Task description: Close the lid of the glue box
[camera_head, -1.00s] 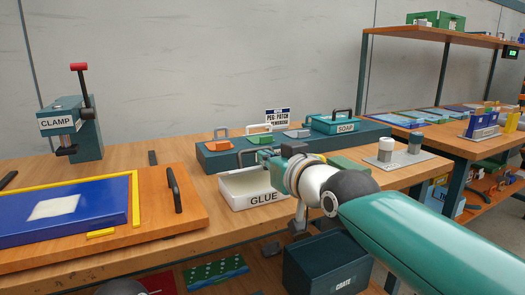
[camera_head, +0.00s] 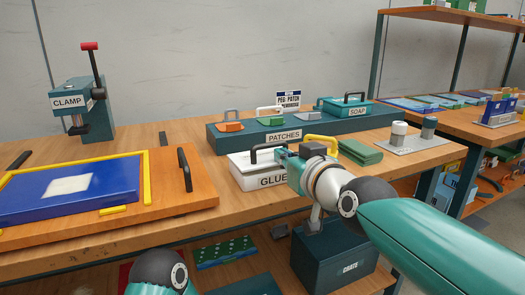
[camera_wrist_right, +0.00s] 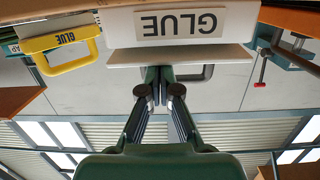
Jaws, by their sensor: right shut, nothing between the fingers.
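The glue box (camera_head: 272,181) is a white box labelled GLUE near the front edge of the bench. Its white lid (camera_head: 240,159) with a dark handle (camera_head: 268,147) now lies over its top. In the right wrist view, which is upside down, the box (camera_wrist_right: 130,26) and the lid (camera_wrist_right: 230,56) show as two slabs against each other; I cannot tell if the lid is fully seated. My right gripper (camera_wrist_right: 158,85) is shut and empty, with its tips close to the lid near the handle (camera_wrist_right: 207,73); contact is unclear. My left gripper is out of view.
A yellow-handled tool (camera_head: 322,139) labelled GLUE in the wrist view and a green folded cloth (camera_head: 360,152) are right of the box. The teal patches rack (camera_head: 238,145) stands behind. An orange board with a black handle (camera_head: 184,170) lies left. A crate (camera_head: 335,262) is below.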

